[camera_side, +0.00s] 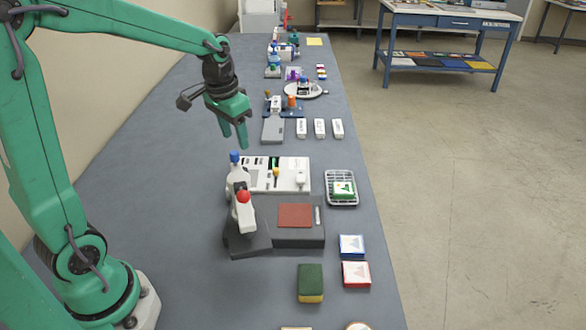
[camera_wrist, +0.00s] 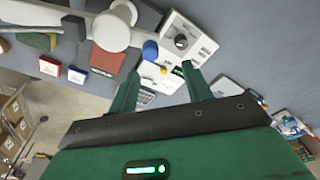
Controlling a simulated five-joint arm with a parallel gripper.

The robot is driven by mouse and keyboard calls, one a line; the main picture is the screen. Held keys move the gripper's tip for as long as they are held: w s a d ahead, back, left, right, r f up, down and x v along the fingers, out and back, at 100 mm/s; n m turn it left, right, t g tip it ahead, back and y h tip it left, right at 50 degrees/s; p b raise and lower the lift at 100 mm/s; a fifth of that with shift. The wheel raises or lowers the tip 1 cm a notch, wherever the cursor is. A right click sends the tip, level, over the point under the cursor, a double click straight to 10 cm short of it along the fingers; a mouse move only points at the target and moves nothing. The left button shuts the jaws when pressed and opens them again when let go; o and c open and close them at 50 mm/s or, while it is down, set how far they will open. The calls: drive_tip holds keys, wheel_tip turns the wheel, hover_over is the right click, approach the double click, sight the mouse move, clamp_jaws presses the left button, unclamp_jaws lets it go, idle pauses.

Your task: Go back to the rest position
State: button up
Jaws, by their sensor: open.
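My gripper (camera_side: 239,131) is green and hangs from the dark wrist, above the grey bench (camera_side: 135,185) and behind the machine with the red knob. Its two fingers point down and stand apart with nothing between them. In the wrist view the open fingers of my gripper (camera_wrist: 160,88) reach towards the white control panel (camera_wrist: 184,40). The same white panel (camera_side: 290,168) shows in the side view, in front of the gripper and below its fingertips. My arm is raised and reaches out over the bench.
A dark machine base (camera_side: 290,236) with a red knob (camera_side: 243,197) and a blue-topped post (camera_side: 235,157) stands near the gripper. A wire basket (camera_side: 341,202) holds a green-marked block. A green-and-yellow sponge (camera_side: 310,282) lies in front. The bench's left part is clear.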

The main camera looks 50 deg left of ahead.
drive_tip(key=s+d+r+t, duration=0.2)
drive_tip(key=s+d, duration=0.2)
drive_tip(key=s, duration=0.4)
drive_tip(key=s+d+r+t, duration=0.1)
drive_tip(key=s+d+r, duration=0.2)
drive_tip(key=s, duration=0.4)
drive_tip(key=shift+s+d+t, duration=0.35)
drive_tip(key=shift+d+t, duration=0.05)
drive_tip(key=shift+d, duration=0.15)
idle(0.4)
